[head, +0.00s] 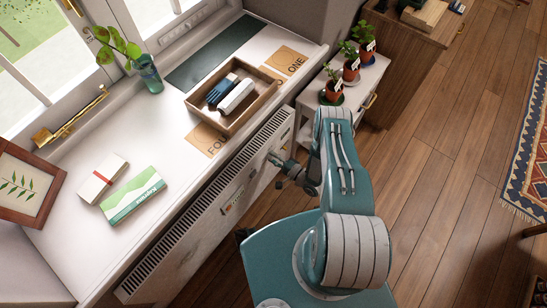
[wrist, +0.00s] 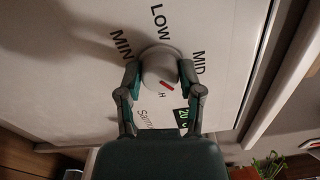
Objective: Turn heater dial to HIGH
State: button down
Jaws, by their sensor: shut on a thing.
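The heater dial (wrist: 158,66) is a pale round knob on the heater's light front panel, seen in the wrist view. MIN, LOW and MID are printed around it, and an H shows just below it, the rest of that word not visible. A red mark (wrist: 168,86) sits on the dial's lower right, between MID and the H. My gripper (wrist: 160,78) is shut on the dial, one finger on each side. In the head view my gripper (head: 279,165) is at the front of the heater (head: 222,188), and the dial is hidden or too small to make out.
A white windowsill (head: 165,125) above the heater holds a wooden tray (head: 228,126), boxes (head: 132,195) and a plant in a glass vase (head: 149,75). Potted plants stand on a low cabinet (head: 372,75) just beyond my arm.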

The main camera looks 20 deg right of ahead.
jog(key=m, duration=0.4)
jog(key=shift+w+d+m, duration=0.1)
jog(key=shift+w+m, duration=0.1)
jog(key=shift+m, duration=0.1)
jog(key=m, duration=0.4)
jog(key=shift+m, duration=0.4)
jog(key=shift+c, duration=1.3)
grip_release()
jog(key=shift+f, duration=0.1)
jog(key=shift+s, duration=0.1)
jog(key=v, duration=1.1)
jog(key=shift+s+d, duration=0.15)
jog(key=shift+s, duration=0.2)
